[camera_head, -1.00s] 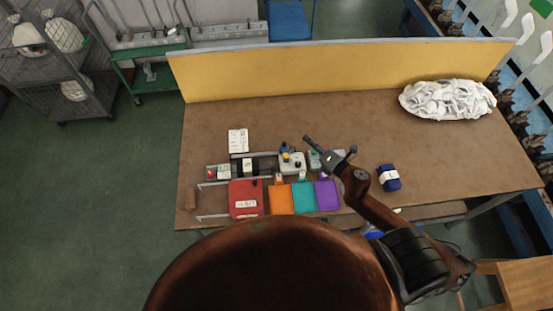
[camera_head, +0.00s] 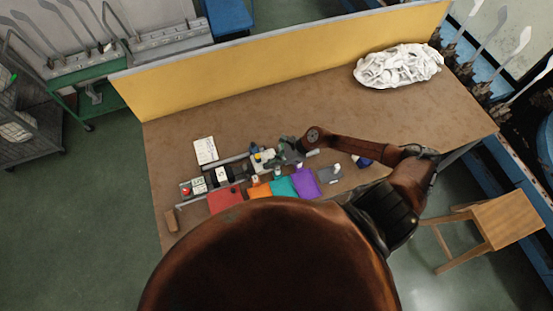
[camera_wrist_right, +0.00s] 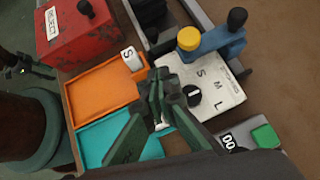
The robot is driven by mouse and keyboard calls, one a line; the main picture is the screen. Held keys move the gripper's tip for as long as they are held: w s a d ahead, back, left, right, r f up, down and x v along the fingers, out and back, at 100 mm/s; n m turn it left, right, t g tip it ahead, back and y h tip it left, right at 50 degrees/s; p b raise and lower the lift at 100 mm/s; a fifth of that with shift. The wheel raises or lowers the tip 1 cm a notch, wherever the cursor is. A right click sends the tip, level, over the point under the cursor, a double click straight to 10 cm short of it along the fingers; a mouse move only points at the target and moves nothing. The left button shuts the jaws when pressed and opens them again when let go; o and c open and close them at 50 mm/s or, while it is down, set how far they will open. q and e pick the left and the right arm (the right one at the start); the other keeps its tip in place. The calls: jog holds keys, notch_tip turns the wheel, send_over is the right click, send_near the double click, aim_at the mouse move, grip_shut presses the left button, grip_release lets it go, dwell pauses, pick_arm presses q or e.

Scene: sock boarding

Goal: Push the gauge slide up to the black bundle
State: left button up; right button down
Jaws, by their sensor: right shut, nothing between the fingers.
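The gauge slide (camera_head: 262,158) sits on the rails in the row of fixtures. Contact is unclear. My left gripper is out of view.
A white card (camera_head: 205,150) lies behind the rails. A navy bundle (camera_head: 362,161) is partly behind my right arm. A white cloth pile (camera_head: 398,66) lies far right.

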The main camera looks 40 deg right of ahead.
aim_at(256, 171)
jog(key=a, duration=0.1)
jog(key=w+a+f+p, duration=0.1)
jog(key=a, duration=0.1)
jog(key=w+a+p, duration=0.1)
jog(key=shift+a+f, duration=0.25)
jog(key=shift+f, duration=0.05)
jog(key=shift+w+a+f, duration=0.1)
jog(key=shift+w+a, duration=0.25)
jog(key=shift+a, duration=0.05)
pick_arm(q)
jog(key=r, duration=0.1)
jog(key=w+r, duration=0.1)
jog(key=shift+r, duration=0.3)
pick_arm(e)
jog(key=shift+s, duration=0.1)
jog(key=shift+a, duration=0.1)
